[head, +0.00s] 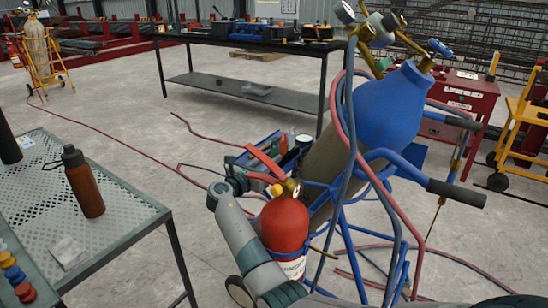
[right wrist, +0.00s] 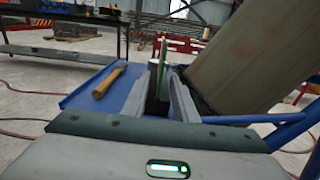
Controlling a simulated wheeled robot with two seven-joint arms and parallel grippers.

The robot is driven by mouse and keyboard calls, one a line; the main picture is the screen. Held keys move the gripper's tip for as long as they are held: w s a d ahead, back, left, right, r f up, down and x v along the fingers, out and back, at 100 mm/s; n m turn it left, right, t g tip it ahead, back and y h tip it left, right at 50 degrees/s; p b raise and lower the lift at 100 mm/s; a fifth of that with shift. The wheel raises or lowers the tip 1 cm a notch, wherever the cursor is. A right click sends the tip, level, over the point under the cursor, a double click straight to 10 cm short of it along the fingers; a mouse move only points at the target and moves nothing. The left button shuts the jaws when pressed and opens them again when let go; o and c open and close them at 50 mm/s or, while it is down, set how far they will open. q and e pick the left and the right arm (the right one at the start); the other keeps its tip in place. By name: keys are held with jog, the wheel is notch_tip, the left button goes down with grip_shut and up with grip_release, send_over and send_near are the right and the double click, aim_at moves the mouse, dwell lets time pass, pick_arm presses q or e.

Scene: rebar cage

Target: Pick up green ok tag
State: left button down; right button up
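A thin upright green edge (right wrist: 162,58) shows straight ahead in the right wrist view, beyond and between the fingers of my right gripper (right wrist: 163,88). It may be the green ok tag seen edge-on; no lettering is readable. The two grey fingers stand apart with a dark shape between them, and I see no clear contact. In the head view my right arm reaches up from the bottom middle, its gripper (head: 243,178) beside the blue toolbox (head: 238,160). The fire extinguisher's red lever partly covers that area. My left gripper is not in view.
A hammer (right wrist: 110,80) lies in the blue tray left of the fingers. A red extinguisher (head: 285,225) and a blue-topped cylinder (head: 394,105) on a blue cart crowd the right side. A perforated metal table (head: 120,225) with a brown bottle (head: 84,183) stands left.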

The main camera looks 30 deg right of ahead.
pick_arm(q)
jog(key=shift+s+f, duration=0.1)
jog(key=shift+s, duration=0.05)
pick_arm(e)
grip_shut()
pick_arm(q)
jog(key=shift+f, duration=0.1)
